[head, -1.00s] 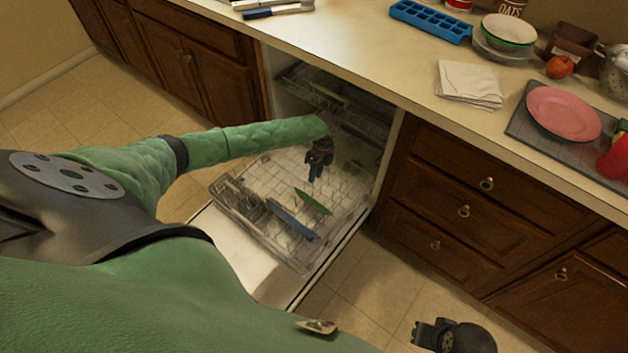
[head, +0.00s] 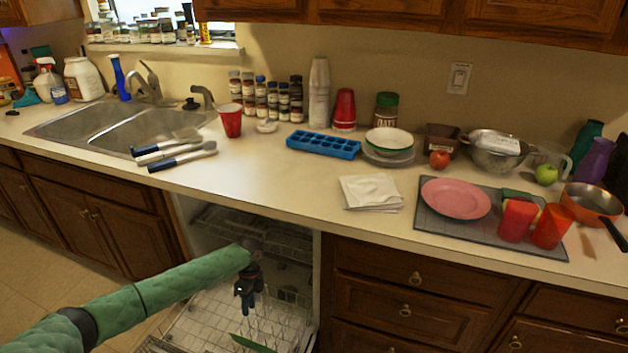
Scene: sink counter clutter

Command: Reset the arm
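My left arm reaches in from the lower left in the head view. My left gripper (head: 244,303) points down over the lower rack of the open dishwasher (head: 196,325). Its fingers are small and dark, and I cannot make out whether they are apart; nothing clearly shows held in them. A green item (head: 252,343) lies in the rack just below the gripper, partly cut off by the bottom edge. My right gripper is out of view.
The counter above holds a pink plate (head: 456,199) on a grey mat (head: 436,225), red cups (head: 517,221), folded napkins (head: 371,192), a blue ice tray (head: 323,144) and a sink (head: 148,130). Bare counter lies left of the napkins.

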